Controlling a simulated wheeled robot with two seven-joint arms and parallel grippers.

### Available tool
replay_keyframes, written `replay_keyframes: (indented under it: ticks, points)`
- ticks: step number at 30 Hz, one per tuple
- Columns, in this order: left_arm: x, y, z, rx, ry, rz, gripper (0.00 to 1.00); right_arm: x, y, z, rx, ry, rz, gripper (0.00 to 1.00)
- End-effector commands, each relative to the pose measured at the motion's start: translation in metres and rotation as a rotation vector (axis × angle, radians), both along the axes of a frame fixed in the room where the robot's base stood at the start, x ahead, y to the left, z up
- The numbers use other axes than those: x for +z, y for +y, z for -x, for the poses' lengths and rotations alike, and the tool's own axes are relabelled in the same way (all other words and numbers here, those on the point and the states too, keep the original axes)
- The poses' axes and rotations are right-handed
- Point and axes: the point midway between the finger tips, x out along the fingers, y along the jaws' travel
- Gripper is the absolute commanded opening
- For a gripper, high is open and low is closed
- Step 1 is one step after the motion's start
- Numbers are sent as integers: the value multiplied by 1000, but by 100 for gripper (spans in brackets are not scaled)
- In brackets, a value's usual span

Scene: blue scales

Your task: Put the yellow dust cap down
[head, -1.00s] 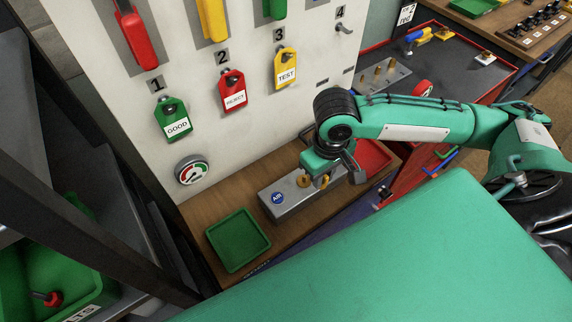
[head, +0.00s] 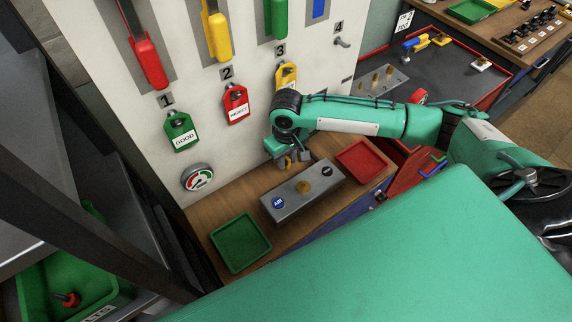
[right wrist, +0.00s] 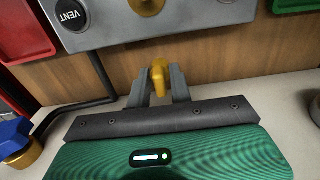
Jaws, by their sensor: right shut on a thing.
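My right gripper (head: 293,162) is shut on the yellow dust cap (right wrist: 159,75), which sits between the fingertips in the right wrist view. In the head view the cap (head: 287,163) shows small below the wrist, near the white board and behind the grey box (head: 318,195). The gripper is clear of the box's brass fitting (head: 303,187), which is bare on top. I cannot tell whether the cap touches the wooden bench top (head: 205,208). My left gripper is not in view.
The box carries a blue AIR button (head: 278,202) and a black VENT button (head: 328,170). A green tray (head: 240,243) lies left of the box, a red tray (head: 361,162) right. The white board (head: 195,100) with hanging tags and a gauge (head: 197,178) stands behind.

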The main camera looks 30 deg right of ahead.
Motion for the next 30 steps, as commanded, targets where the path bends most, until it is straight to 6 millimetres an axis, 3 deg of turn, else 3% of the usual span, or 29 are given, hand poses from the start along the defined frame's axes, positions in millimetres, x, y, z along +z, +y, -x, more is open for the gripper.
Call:
replay_keyframes:
  ticks: [9, 24, 25, 27, 30]
  points:
    - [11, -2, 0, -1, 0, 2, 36, -43, 0, 1, -1, 2, 1, 0]
    - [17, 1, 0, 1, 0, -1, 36, -52, 1, -3, 1, -1, 0, 0]
    - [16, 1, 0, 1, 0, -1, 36, -52, 1, -3, 2, -1, 0, 27]
    - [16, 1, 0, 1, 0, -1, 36, -52, 1, -3, 1, -1, 0, 41]
    - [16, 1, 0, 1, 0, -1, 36, -52, 1, -3, 1, -1, 0, 43]
